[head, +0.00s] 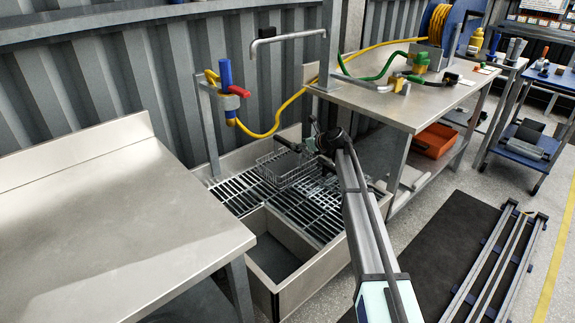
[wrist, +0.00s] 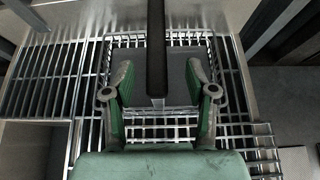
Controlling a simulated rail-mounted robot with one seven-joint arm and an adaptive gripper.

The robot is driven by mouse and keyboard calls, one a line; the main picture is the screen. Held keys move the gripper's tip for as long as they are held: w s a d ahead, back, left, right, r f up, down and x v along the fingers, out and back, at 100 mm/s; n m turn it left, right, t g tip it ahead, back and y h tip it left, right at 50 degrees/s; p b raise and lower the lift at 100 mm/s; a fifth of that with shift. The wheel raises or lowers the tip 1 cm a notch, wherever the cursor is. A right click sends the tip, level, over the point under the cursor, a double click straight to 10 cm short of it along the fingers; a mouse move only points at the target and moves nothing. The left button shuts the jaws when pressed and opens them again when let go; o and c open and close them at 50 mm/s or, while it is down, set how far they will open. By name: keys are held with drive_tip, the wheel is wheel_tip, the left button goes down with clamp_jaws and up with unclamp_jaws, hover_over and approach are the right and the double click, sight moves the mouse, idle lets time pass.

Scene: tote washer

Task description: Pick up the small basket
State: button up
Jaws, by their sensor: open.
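The small basket (head: 284,170) is a wire-mesh basket standing on the slatted grating of the wash basin in the head view. Its wire rim (wrist: 206,37) shows in the wrist view. A dark bar (wrist: 156,40), which looks like the basket's handle, runs lengthwise between my fingers. My gripper (head: 311,146) is at the basket's right end in the head view. In the wrist view my gripper (wrist: 158,68) is open, with one green-padded finger on each side of the bar and a gap on both sides. Whether the fingers are level with the bar is unclear.
The grating (head: 236,193) fills much of the steel basin (head: 315,274), with an open well at its front. A steel table (head: 110,215) stands left. A bench (head: 415,103) stands right. A tap (head: 287,37) and yellow hose (head: 285,105) hang above and behind.

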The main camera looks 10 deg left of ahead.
sight(290, 143)
drive_tip(key=shift+a+b+x, duration=0.2)
drive_tip(key=shift+b+x, duration=0.25)
drive_tip(key=shift+x, duration=3.1)
drive_tip(key=shift+s+r, duration=0.15)
drive_tip(key=shift+s, duration=0.05)
drive_tip(key=shift+c, duration=0.3)
clamp_jaws()
drive_tip(key=shift+r, duration=0.1)
